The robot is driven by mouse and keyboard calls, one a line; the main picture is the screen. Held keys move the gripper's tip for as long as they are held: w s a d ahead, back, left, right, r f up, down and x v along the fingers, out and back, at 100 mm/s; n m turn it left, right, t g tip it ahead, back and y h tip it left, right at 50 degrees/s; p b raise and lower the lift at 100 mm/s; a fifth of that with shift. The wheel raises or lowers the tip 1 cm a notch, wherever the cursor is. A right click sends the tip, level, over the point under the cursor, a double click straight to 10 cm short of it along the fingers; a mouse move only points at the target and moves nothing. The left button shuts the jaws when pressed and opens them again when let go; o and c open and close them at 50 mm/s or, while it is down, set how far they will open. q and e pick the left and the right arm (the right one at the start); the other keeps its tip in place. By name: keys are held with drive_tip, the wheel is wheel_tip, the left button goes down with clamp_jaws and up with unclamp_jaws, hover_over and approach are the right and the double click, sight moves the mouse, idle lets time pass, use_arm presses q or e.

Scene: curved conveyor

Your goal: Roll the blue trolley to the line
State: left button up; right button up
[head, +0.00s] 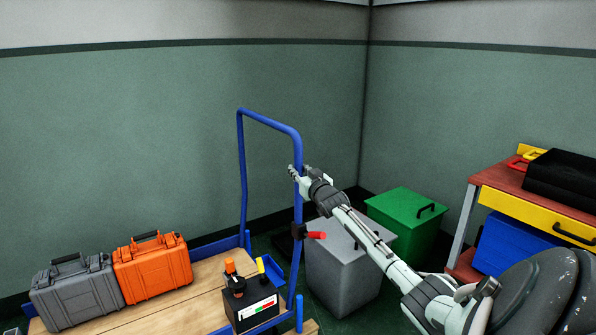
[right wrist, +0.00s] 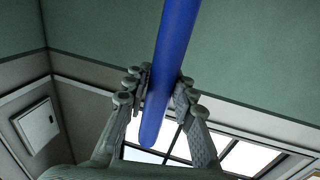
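The blue trolley (head: 242,165) stands at the left and middle of the head view, with a tall blue tube handle and a wooden deck. My right gripper (head: 298,173) is at the right upright of the handle, near its upper bend. In the right wrist view, the blue tube (right wrist: 170,60) runs between the fingers, and the finger pads lie against it on both sides. The gripper appears shut on it. My left gripper is not in view. No line on the floor is visible.
On the deck are a grey case (head: 75,297), an orange case (head: 153,270) and a black box (head: 252,305). A grey bin (head: 345,275) and a green bin (head: 407,218) stand right of the trolley. A red-topped workbench (head: 500,178) is at the right. Green walls stand close behind.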

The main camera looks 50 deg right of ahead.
drive_tip(key=o, duration=0.3)
drive_tip(key=shift+o, duration=0.2)
drive_tip(key=v, duration=1.2)
drive_tip(key=shift+r, duration=0.1)
drive_tip(key=s+a+f+n+g+y, duration=0.1)
drive_tip(key=a+f+g, duration=0.1)
drive_tip(key=a+f, duration=0.45)
drive_tip(key=s+a+f+n+g+y, duration=0.1)
drive_tip(key=s+a+f+g, duration=0.15)
drive_tip(key=f, duration=0.65)
drive_tip(key=s+a+f+n+g+y, duration=0.1)
drive_tip(key=s+a+f+g+y, duration=0.1)
drive_tip(key=s+a+f, duration=0.5)
drive_tip(key=s+a+f+n+g+y, duration=0.1)
drive_tip(key=s+a+f+n+g, duration=0.2)
drive_tip(key=a+f, duration=0.55)
drive_tip(key=s+a+f+g+y, duration=0.1)
drive_tip(key=s+a+f+g, duration=0.2)
drive_tip(key=s+a, duration=0.9)
wheel_tip(320, 180, down, 2)
drive_tip(key=shift+s+a+f+n+g, duration=0.1)
drive_tip(key=shift+s+a+n+g, duration=0.25)
drive_tip(key=shift+s, duration=0.65)
